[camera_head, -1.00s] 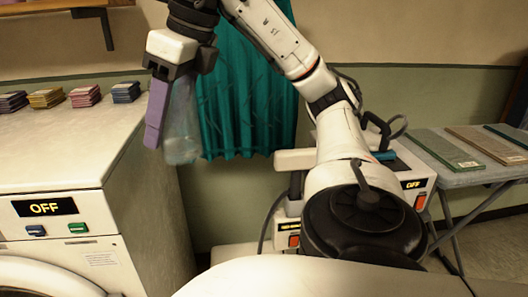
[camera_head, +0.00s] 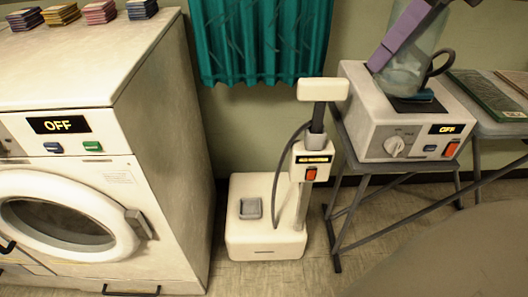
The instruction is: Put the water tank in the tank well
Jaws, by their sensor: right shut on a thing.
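The water tank (camera_head: 408,68) is a clear, pale container at the upper right, slightly tilted. My right gripper (camera_head: 408,32) is shut on it; a purple finger shows along its left side, and the rest of the gripper is cut off by the top edge. The tank overlaps the white box unit in the picture; I cannot tell its exact height or whether it touches. A small grey square recess (camera_head: 251,208), which looks like the tank well, is in the low white base (camera_head: 264,243) on the floor and looks empty. My left gripper is not in view.
A white post unit (camera_head: 311,160) with a cable rises from the base. A white box unit (camera_head: 375,140) with a dial stands on a folding stand, a teal and black item on top. A front-loading machine (camera_head: 70,190) stands left. A teal curtain (camera_head: 262,40) hangs behind.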

